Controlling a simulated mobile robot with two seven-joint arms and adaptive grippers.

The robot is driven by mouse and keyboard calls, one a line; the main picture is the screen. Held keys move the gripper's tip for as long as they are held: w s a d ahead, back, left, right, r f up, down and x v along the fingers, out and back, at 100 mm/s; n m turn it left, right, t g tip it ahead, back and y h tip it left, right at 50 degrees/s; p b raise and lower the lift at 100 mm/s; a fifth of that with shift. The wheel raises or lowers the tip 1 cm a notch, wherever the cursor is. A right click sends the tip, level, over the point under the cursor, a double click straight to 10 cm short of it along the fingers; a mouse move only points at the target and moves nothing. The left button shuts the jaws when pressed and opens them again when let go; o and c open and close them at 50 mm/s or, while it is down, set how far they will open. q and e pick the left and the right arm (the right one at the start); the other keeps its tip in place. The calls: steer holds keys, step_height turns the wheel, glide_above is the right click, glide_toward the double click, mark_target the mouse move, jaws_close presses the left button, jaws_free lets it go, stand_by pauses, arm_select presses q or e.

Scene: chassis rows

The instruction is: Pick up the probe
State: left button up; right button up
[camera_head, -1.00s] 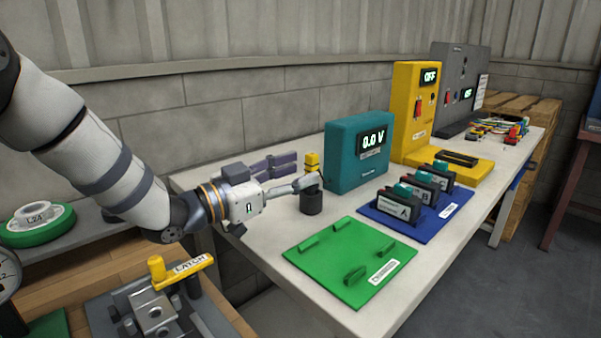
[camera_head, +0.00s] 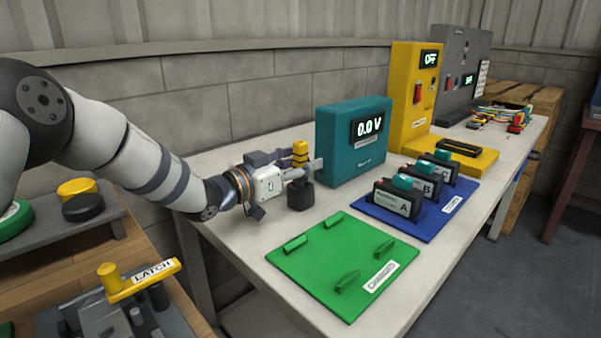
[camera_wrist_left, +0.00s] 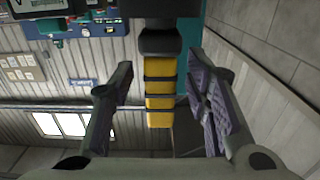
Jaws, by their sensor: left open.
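The probe (camera_head: 300,153) has a yellow grip with dark bands and stands upright in a dark round holder (camera_head: 301,196) on the bench, in front of the teal meter. My left gripper (camera_head: 302,167) is at the probe, fingers apart. In the left wrist view the probe's yellow grip (camera_wrist_left: 160,92) lies between the two open fingers (camera_wrist_left: 165,95), with a gap on each side. The dark holder also shows there (camera_wrist_left: 160,42). My right gripper is in neither view.
The teal meter (camera_head: 338,142) reading 0.0 V stands close behind the probe. A green mat (camera_head: 325,275) lies in front, and a blue mat (camera_head: 432,222) with modules A, B and C is to the right. A yellow latch handle (camera_head: 140,280) is at lower left.

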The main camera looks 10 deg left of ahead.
arm_select(q)
steer(key=shift+r, duration=0.1)
jaws_close()
